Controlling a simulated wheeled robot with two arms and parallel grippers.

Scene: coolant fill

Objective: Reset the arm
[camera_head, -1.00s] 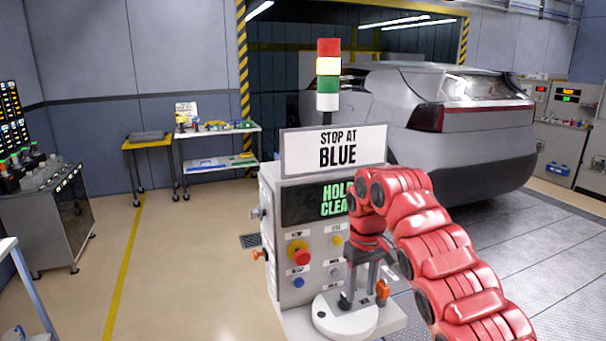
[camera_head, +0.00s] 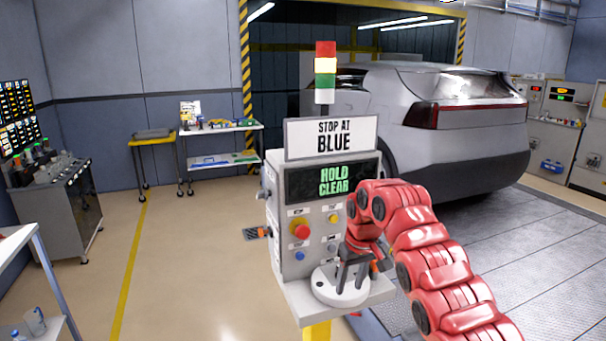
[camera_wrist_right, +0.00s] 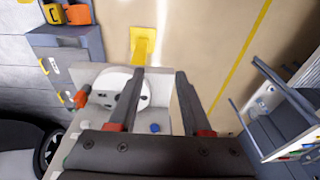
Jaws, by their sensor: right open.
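My red right arm comes in from the lower right in the head view. Its gripper (camera_head: 351,277) is open, with dark fingers pointing down in front of the white round base on the shelf of the grey control box (camera_head: 288,240). In the right wrist view the two dark fingers (camera_wrist_right: 160,90) stand apart with nothing between them. The white round base (camera_wrist_right: 120,83) shows behind the left finger. In the head view the base (camera_head: 326,287) is partly covered by the fingers; I cannot tell if they touch it. My left gripper is not in view.
A grey car (camera_head: 455,130) stands behind. The floor at left is open.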

